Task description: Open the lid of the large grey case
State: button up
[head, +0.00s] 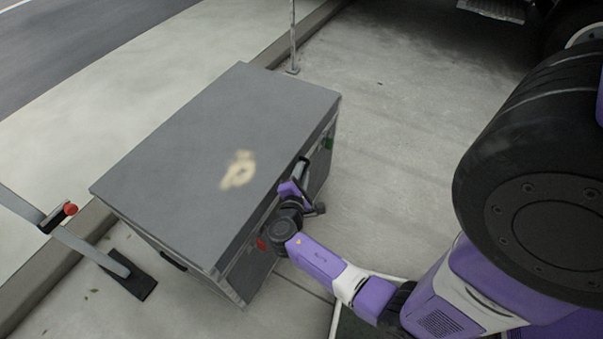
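The large grey case (215,165) stands on the pavement in the head view, with its flat lid lying shut on top and a pale worn patch on it. Its long front side faces my arm and carries small red and green marks. A dark handle (173,262) shows on its near short side. My gripper (300,187) is at the middle of the long front side, close under the lid's edge, by a dark handle-like part. I cannot tell whether it touches the case. The wrist hides part of that side, and the finger gap is not clear.
A metal bar with a red knob (70,208) stands left of the case by the kerb (55,268). A thin post (292,40) rises behind it. A parked vehicle's wheel (575,30) shows at the top right. The pavement right of the case is clear.

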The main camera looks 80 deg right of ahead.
grip_shut()
dwell(1.5)
